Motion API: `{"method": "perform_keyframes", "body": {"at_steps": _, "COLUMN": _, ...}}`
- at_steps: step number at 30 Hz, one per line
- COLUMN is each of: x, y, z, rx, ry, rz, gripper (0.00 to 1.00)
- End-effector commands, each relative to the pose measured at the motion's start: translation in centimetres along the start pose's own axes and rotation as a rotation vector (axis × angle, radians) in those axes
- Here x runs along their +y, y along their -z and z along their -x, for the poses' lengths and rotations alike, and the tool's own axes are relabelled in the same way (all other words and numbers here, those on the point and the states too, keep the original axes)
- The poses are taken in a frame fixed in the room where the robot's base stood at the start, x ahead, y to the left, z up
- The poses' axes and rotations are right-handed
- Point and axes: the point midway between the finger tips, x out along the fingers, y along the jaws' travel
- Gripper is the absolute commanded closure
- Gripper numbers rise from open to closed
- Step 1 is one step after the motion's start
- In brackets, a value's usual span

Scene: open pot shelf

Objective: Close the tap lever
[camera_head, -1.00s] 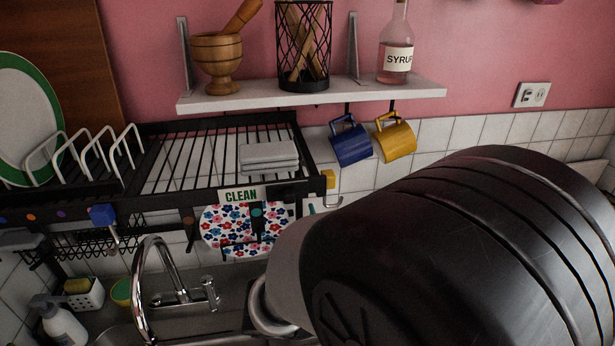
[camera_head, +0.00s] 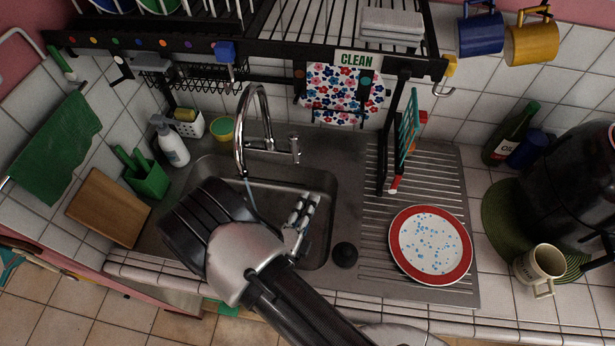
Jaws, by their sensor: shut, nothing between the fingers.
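The chrome tap has a tall curved spout (camera_head: 240,130) at the back of the steel sink (camera_head: 325,240). Its short lever (camera_head: 295,147) stands at the right end of the tap body, and its exact angle is hard to tell. A thin bluish streak, perhaps water, hangs below the spout's mouth. My gripper (camera_head: 310,200) is over the sink basin, in front of and below the lever, apart from it. Its fingers look closed and empty. My forearm and wrist cover the front left of the basin.
A red-rimmed plate (camera_head: 398,262) lies on the drainer at right. A soap bottle (camera_head: 172,145) and green-yellow bowl (camera_head: 222,128) stand left of the tap.

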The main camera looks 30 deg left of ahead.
Motion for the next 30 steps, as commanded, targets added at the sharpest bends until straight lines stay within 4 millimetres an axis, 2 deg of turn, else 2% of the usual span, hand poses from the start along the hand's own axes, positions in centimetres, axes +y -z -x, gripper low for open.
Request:
{"method": "perform_keyframes", "body": {"at_steps": 5, "x": 0.1, "y": 0.2, "z": -2.4, "rx": 0.008, "ry": 0.001, "rz": -0.003, "gripper": 1.00}}
{"method": "perform_keyframes", "body": {"at_steps": 16, "x": 0.0, "y": 0.3, "z": -10.2, "rx": 0.009, "ry": 0.001, "rz": -0.005, "gripper": 1.00}}
{"method": "perform_keyframes", "body": {"at_steps": 18, "x": 0.1, "y": -1.4, "z": -9.3, "rx": -0.002, "ry": 0.002, "rz": -0.004, "gripper": 1.00}}
{"method": "perform_keyframes", "body": {"at_steps": 21, "x": 0.1, "y": -2.5, "z": -8.9, "rx": 0.001, "ry": 0.001, "rz": -0.005, "gripper": 1.00}}
{"method": "perform_keyframes", "body": {"at_steps": 30, "x": 0.0, "y": -3.6, "z": -8.5, "rx": 0.005, "ry": 0.000, "rz": -0.003, "gripper": 1.00}}
